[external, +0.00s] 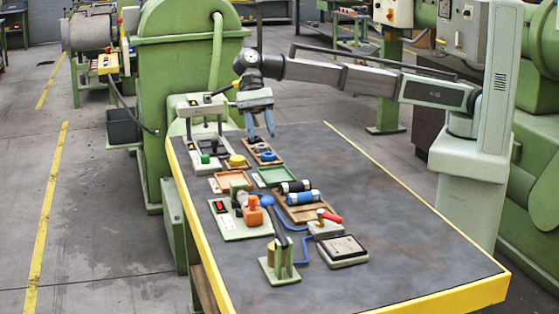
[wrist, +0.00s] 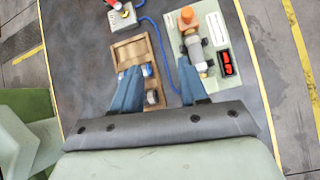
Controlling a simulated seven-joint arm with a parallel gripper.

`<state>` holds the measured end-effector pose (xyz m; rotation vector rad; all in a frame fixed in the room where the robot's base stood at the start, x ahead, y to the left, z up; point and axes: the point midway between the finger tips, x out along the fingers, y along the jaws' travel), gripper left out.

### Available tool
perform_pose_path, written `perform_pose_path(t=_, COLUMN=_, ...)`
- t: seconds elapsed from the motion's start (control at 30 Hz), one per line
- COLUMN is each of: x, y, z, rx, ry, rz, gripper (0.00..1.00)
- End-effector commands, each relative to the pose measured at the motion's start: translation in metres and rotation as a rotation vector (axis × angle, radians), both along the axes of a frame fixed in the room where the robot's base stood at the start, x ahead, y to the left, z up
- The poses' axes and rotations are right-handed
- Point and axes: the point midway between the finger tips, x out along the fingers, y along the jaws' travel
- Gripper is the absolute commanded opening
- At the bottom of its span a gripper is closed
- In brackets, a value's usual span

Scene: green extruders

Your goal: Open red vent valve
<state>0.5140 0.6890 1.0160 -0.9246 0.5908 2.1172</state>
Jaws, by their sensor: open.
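The red vent valve has a red lever (external: 332,217) on a small pale block (external: 325,229), toward the right side of the table in the external view. In the wrist view the red lever (wrist: 114,3) and its block (wrist: 122,17) show at the top edge, partly cut off. The lever points to one side of the block. My gripper (external: 260,134) is open and empty above the far part of the table, well away from the valve. Its blue fingers (wrist: 159,78) point down and stand apart in the wrist view.
A wooden tray (external: 317,218) with black and blue cylinders lies between my gripper and the valve. A pale plate (external: 235,228) carries an orange fitting (external: 253,213). A blue hose (external: 301,240) runs beside the valve. The near right table surface (external: 420,240) is clear.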

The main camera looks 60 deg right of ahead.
Motion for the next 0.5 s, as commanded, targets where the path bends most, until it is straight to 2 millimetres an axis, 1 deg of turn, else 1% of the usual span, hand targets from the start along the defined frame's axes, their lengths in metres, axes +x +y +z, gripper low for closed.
perform_pose_path(t=0.13, x=0.0075, y=-0.0051, z=-0.0001, rx=0.0, ry=0.0, rz=-0.011, gripper=0.43)
perform_pose_path(t=0.5, x=0.009, y=-0.0061, z=0.0, rx=-0.001, ry=0.0, rz=-0.013, gripper=0.43)
